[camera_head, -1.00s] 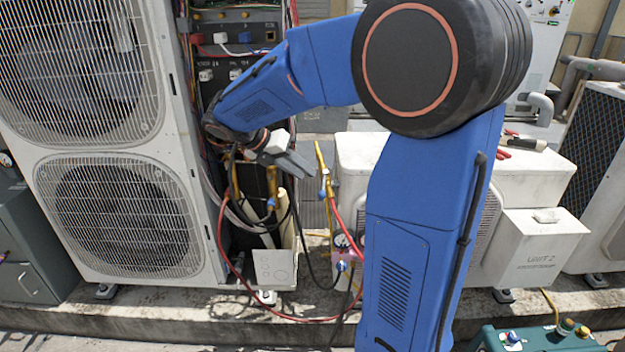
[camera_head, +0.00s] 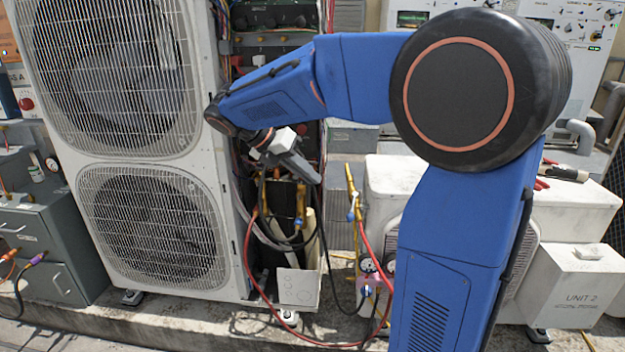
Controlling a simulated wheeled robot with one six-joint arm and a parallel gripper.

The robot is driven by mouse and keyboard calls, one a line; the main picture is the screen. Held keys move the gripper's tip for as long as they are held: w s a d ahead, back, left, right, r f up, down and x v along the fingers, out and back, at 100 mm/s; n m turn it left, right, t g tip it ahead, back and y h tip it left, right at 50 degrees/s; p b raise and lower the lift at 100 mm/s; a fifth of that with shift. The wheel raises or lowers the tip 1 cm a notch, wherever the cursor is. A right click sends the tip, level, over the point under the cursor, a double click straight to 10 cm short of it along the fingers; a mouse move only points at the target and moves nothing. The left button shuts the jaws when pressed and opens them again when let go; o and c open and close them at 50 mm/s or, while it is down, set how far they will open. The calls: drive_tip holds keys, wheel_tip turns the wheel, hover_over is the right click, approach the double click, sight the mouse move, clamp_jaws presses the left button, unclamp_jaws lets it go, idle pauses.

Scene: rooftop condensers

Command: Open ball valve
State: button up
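My gripper (camera_head: 297,166) is in front of the open service bay of the tall white condenser (camera_head: 215,262), above its brass pipework. Its dark jaw points down and to the right; I cannot tell whether it is open or shut. Brass valves (camera_head: 300,200) with hoses stand just below the gripper, partly dark and hidden by it. Another brass fitting with a blue part (camera_head: 352,200) stands to the right, apart from the gripper, with a red hose (camera_head: 366,243) below it. Which one is the ball valve I cannot tell.
A white panel (camera_head: 297,288) stands low below the bay. A gauge set (camera_head: 370,275) with hoses hangs right of it. A low white unit (camera_head: 580,285) marked UNIT 2 stands at right, and grey drawers (camera_head: 45,235) at left. A ledge (camera_head: 150,315) runs along the front.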

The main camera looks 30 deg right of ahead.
drive_tip(key=shift+d+f+m+y, duration=0.2)
drive_tip(key=shift+m+y, duration=0.1)
drive_tip(key=shift+m, duration=0.1)
clamp_jaws()
drive_tip(key=d+f+m+y, duration=0.5)
drive_tip(key=d+f+m, duration=0.3)
drive_tip(key=f+m, duration=0.3)
drive_tip(key=shift+s+d+f+m+y, duration=0.25)
drive_tip(key=shift+s+f+m+y, duration=0.2)
drive_tip(key=shift+f, duration=0.2)
